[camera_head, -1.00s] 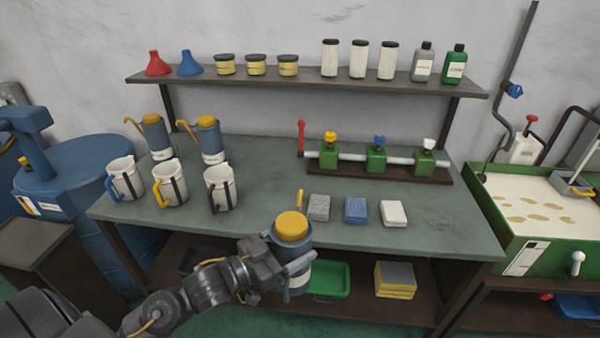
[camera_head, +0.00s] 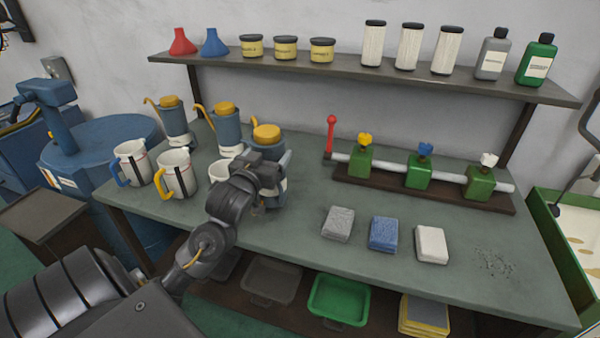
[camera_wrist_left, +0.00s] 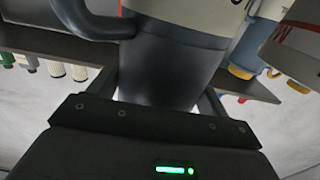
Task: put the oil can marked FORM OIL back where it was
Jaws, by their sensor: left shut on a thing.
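My left gripper (camera_head: 268,178) is shut on a blue-grey oil can with a yellow cap (camera_head: 266,134). The can is upright over the bench's back left part, right of two similar cans (camera_head: 225,128) (camera_head: 175,125). I cannot tell whether its base touches the bench; gripper and arm hide its lower front. In the left wrist view its dark body (camera_wrist_left: 170,65) sits between the jaws, with a handle at upper left. Its marking is not readable. My right gripper is in neither current view.
White mugs (camera_head: 131,163) (camera_head: 178,174) (camera_head: 219,172) stand in front of the cans; my arm partly hides the right one. A valve rack (camera_head: 420,172) stands at the back right. Grey, blue and white blocks (camera_head: 384,233) lie at the front. A shelf (camera_head: 340,72) with bottles and jars hangs above.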

